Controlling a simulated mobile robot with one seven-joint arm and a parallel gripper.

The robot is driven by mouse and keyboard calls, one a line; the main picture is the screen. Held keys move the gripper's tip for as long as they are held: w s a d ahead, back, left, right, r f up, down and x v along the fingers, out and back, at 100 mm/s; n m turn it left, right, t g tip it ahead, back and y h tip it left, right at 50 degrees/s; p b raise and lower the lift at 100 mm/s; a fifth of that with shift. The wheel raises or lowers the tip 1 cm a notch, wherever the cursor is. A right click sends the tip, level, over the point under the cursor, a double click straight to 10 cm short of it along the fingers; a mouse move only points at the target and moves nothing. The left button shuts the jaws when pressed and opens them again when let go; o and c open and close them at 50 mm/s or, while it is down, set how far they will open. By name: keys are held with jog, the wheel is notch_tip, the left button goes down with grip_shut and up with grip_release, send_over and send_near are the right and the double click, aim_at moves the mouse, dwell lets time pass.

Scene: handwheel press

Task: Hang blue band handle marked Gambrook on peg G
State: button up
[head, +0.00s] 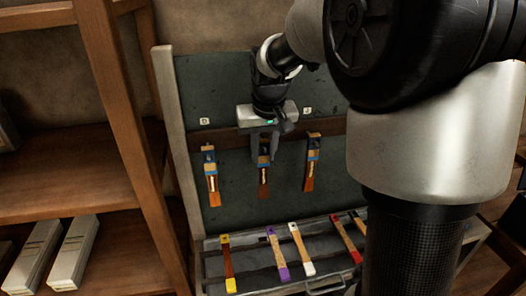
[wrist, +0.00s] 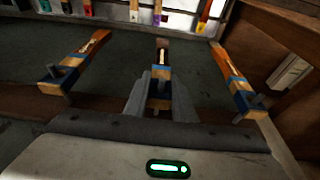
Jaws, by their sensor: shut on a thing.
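My gripper (head: 262,148) is in front of the dark board, shut on the upper end of the middle blue-banded handle (head: 264,180). That handle points down, its brown end below the fingers. In the wrist view the fingers (wrist: 160,100) close around the same handle (wrist: 161,58), whose blue band shows just beyond them. I cannot read a name on it or tell whether it is on a peg. The peg and any letter behind my gripper are hidden. No letter G is legible.
Blue-banded handles hang left (head: 211,175) and right (head: 312,162) of my gripper, close by. Label plates (head: 205,121) and (head: 307,110) sit above the brown rail (head: 228,138). A tray (head: 213,266) below holds several handles with coloured ends. A wooden shelf (head: 70,190) stands left.

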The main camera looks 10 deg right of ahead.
jog(key=o, duration=1)
jog(key=shift+r, duration=0.1)
jog(key=v, duration=1.7)
jog(key=s+f, duration=0.3)
jog(key=s, duration=0.3)
jog(key=s+f+t, duration=0.1)
jog(key=s+f, duration=0.3)
jog(key=s, duration=0.3)
jog(key=s+f+t, duration=0.1)
jog(key=s+f, duration=0.3)
jog(key=s, duration=0.3)
jog(key=shift+s+f, duration=0.2)
